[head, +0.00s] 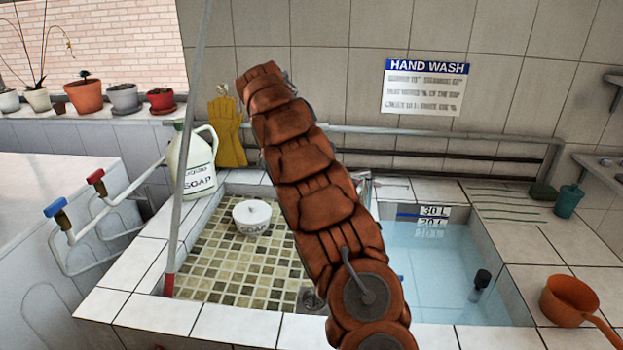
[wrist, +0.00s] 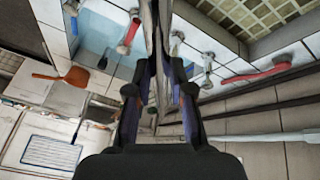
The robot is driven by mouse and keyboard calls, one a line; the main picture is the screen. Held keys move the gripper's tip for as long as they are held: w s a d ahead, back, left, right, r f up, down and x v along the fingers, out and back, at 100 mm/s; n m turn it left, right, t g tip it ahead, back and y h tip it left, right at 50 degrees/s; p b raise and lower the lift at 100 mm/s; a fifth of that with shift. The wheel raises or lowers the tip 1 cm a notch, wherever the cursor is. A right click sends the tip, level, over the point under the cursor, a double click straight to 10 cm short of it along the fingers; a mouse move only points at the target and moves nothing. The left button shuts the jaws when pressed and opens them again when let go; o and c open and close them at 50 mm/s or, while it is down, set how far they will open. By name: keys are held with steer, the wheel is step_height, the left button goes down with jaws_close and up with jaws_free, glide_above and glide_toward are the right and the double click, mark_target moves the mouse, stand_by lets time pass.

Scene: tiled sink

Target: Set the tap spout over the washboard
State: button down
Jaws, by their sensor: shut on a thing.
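In the wrist view my gripper (wrist: 155,85) is closed around a slim grey metal piece (wrist: 155,35) that runs up between its fingers. It looks like the tap spout, but its far end is out of clear sight. In the head view my brown-sleeved arm covers the gripper and most of the tap. A white panel with blue lines (wrist: 50,152) lies at lower left in the wrist view. I cannot tell whether it is the washboard. No washboard is clear in the head view.
A water-filled basin (head: 440,270) is right of my arm; a mosaic-floored basin (head: 215,260) with a soap tub (head: 252,216) is left. An orange dipper (head: 570,302) stands on the right ledge. A soap jug (head: 192,165) and a grey pole (head: 188,130) are left.

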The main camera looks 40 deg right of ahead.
steer(key=shift+d, duration=0.1)
steer(key=c, duration=1.2)
jaws_free()
steer(key=shift+o, duration=0.8)
steer(key=shift+s, duration=0.1)
